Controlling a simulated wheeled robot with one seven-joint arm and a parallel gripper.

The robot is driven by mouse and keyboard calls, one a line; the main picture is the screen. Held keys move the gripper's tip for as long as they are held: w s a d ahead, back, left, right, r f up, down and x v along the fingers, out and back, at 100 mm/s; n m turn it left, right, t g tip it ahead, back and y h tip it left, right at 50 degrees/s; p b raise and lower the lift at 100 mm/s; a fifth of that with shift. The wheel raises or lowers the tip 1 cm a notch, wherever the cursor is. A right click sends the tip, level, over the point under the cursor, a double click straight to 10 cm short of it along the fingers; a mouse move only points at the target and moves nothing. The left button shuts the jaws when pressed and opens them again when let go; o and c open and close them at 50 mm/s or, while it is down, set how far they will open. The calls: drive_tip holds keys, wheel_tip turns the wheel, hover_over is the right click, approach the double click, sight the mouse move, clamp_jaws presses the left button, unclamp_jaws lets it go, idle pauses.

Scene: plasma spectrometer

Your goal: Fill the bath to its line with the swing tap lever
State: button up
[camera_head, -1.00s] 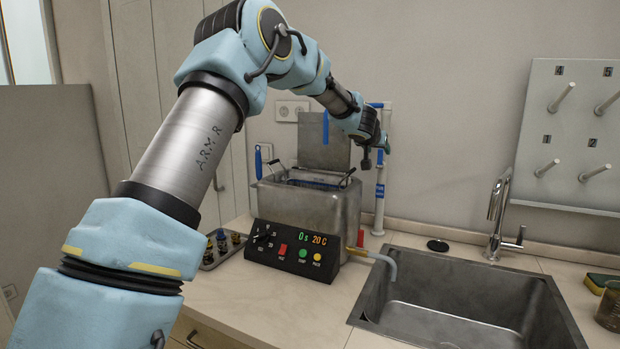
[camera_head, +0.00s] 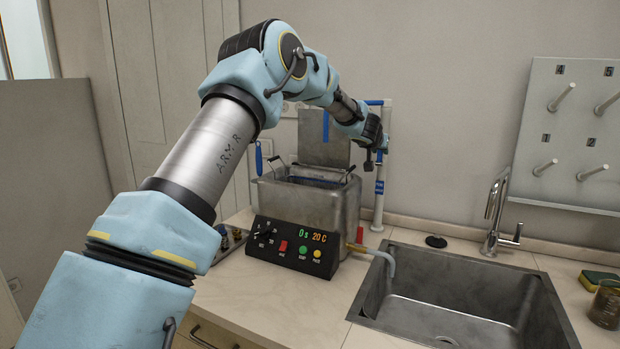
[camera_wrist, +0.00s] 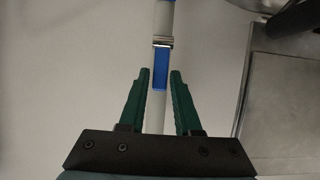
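The steel bath (camera_head: 312,205) stands on the counter with its lid raised behind it; its inside shows only in part, so the line and water level cannot be read. A white tap pipe (camera_head: 379,205) rises at its right, with blue parts at the top. My gripper (camera_head: 380,153) is beside this pipe, small and partly hidden by my wrist. In the wrist view, my gripper (camera_wrist: 160,76) is open, its green fingers on either side of a blue piece (camera_wrist: 160,68), seemingly the tap lever, on the white pipe. Small gaps show, and contact cannot be judged.
The control panel (camera_head: 295,247) reads 0 s and 20 C. A drain hose (camera_head: 389,263) leads from the bath towards the sink (camera_head: 455,285). The sink faucet (camera_head: 494,215) stands behind the sink. A pegboard (camera_head: 570,135) hangs at right. Counter front is clear.

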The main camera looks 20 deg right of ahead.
drive_tip(key=c, duration=0.4)
drive_tip(key=shift+f, duration=0.1)
drive_tip(key=shift+s+a+b, duration=0.45)
drive_tip(key=shift+s+b, duration=0.05)
drive_tip(key=shift+b, duration=0.2)
drive_tip(key=shift+s+a+f, duration=0.1)
drive_tip(key=shift+f, duration=0.1)
drive_tip(key=shift+s+a+f+b, duration=0.2)
drive_tip(key=shift+s+a+b, duration=0.15)
drive_tip(key=shift+b, duration=0.4)
